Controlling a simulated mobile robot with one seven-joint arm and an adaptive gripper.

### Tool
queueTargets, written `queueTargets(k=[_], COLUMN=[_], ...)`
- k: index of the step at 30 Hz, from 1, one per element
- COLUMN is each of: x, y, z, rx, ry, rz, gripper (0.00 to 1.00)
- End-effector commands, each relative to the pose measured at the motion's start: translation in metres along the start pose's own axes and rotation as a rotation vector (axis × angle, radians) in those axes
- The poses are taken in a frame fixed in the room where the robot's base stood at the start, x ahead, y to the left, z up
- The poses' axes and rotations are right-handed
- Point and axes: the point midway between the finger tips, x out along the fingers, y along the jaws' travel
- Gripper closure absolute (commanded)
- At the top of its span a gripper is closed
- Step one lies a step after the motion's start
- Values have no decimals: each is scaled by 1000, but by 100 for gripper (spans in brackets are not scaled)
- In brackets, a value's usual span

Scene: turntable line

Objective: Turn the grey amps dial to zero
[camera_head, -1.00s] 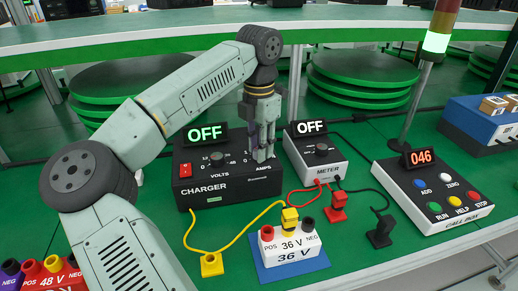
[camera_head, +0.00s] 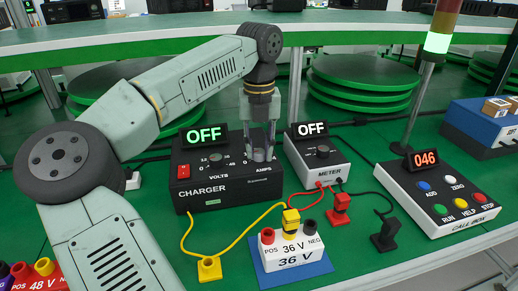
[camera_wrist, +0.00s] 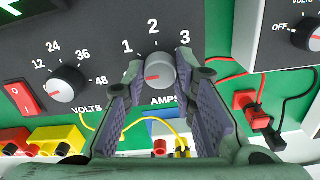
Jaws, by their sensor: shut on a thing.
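The grey amps dial (camera_wrist: 158,72) sits on the charger's dark front panel, between my fingers in the wrist view. Its red pointer mark is turned to the left, below the 1; the 2 and 3 show above and to the right. My gripper (camera_wrist: 160,84) is shut on the dial. In the head view my gripper (camera_head: 261,156) stands upright on the right part of the charger (camera_head: 230,191) and hides the dial there. The charger display (camera_head: 206,134) reads OFF.
The volts dial (camera_wrist: 66,84) and red switch (camera_wrist: 22,99) lie left of the amps dial. The meter (camera_head: 322,162) stands close on the right. A 36 V block (camera_head: 290,245) with yellow, red and black plugs is in front. The call box (camera_head: 436,200) is farther right.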

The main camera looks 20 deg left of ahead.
Motion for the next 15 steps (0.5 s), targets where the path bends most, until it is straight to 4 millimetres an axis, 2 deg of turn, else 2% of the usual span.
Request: queueTargets(k=[6, 15], x=[1, 0], y=[0, 0], z=[-1, -1], rx=[-108, -172], ry=[1, 2], rz=[0, 0], gripper=[100, 100])
